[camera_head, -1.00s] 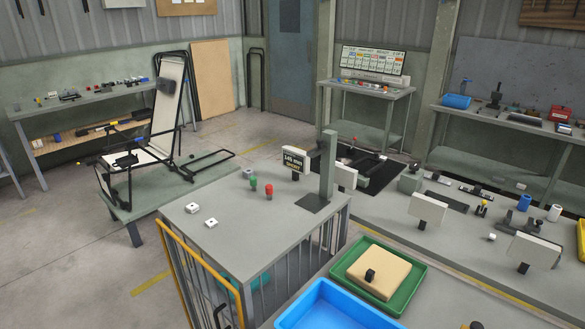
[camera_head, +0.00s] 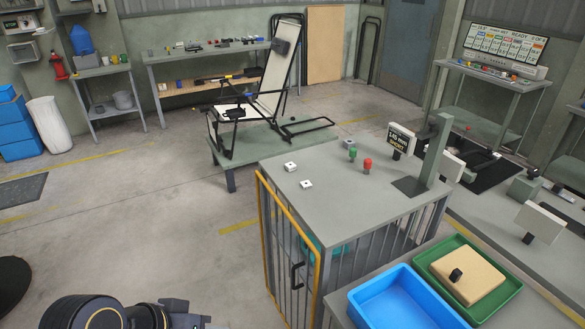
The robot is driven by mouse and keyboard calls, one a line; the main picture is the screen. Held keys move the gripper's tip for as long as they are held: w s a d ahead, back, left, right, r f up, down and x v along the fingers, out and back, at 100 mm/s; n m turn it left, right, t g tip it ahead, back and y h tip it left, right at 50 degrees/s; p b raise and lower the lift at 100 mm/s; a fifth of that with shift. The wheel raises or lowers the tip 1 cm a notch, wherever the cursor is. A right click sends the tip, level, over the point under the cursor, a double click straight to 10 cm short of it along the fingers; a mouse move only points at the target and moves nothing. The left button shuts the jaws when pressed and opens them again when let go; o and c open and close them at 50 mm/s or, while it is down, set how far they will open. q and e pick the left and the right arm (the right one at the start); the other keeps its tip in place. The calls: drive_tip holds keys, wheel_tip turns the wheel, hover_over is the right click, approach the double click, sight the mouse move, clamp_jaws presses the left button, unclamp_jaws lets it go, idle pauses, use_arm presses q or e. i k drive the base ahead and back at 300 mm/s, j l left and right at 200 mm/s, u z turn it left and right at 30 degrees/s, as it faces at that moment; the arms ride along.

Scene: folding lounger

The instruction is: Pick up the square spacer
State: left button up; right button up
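Two small white square pieces lie on the grey cage-topped table (camera_head: 330,205), one farther back (camera_head: 290,166) and one nearer (camera_head: 306,184). Each has a small dark mark or hole on top. They look alike, and I cannot tell which, if either, is the square spacer. A small grey block (camera_head: 348,144) sits at the table's back edge. Part of my arm shows at the bottom left, well short of the table. No gripper fingers are visible.
A green peg (camera_head: 352,154) and red peg (camera_head: 367,165) stand near a grey post (camera_head: 434,150) and a sign (camera_head: 401,140). A yellow-framed gate (camera_head: 290,250) fronts the table. A blue bin (camera_head: 405,300) and green tray (camera_head: 500,290) are at right. Floor on the left is open.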

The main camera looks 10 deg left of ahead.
sight(290, 166)
drive_tip(key=i+j+z, duration=0.25)
drive_tip(key=j, duration=0.6)
drive_tip(key=j+z, duration=0.2)
drive_tip(key=j, duration=0.6)
drive_tip(key=i+j+z, duration=0.25)
drive_tip(key=j, duration=0.3)
drive_tip(key=i+j+z, duration=0.2)
drive_tip(key=j, duration=0.35)
drive_tip(key=i+j+z, duration=0.25)
drive_tip(key=j, duration=0.35)
drive_tip(key=j+z, duration=0.25)
drive_tip(key=j, duration=0.3)
drive_tip(key=j+z, duration=0.25)
drive_tip(key=j, duration=0.4)
drive_tip(key=i+j+z, duration=0.2)
drive_tip(key=i+j, duration=0.15)
drive_tip(key=j, duration=0.3)
drive_tip(key=i+j, duration=0.2)
drive_tip(key=j, duration=0.15)
drive_tip(key=z, duration=0.05)
